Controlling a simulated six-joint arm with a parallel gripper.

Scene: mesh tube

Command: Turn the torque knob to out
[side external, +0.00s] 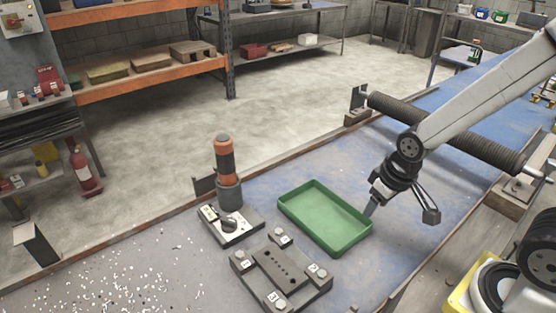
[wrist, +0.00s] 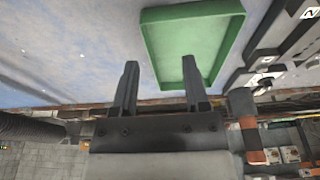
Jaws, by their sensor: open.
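The torque knob (side external: 230,223) is a dark round knob on a small panel (side external: 243,236) with white label plates, left of the green tray. Its setting and lettering are too small to read. An orange and black driver (side external: 225,160) stands upright in a dark holder just behind the panel.
The empty green tray (side external: 330,226) lies between my gripper and the knob panel. A dark fixture block (side external: 280,270) with numbered corner pieces stands in front of the panel. A dark mesh roller (side external: 440,130) lies behind my gripper. White bits are scattered at the lower left.

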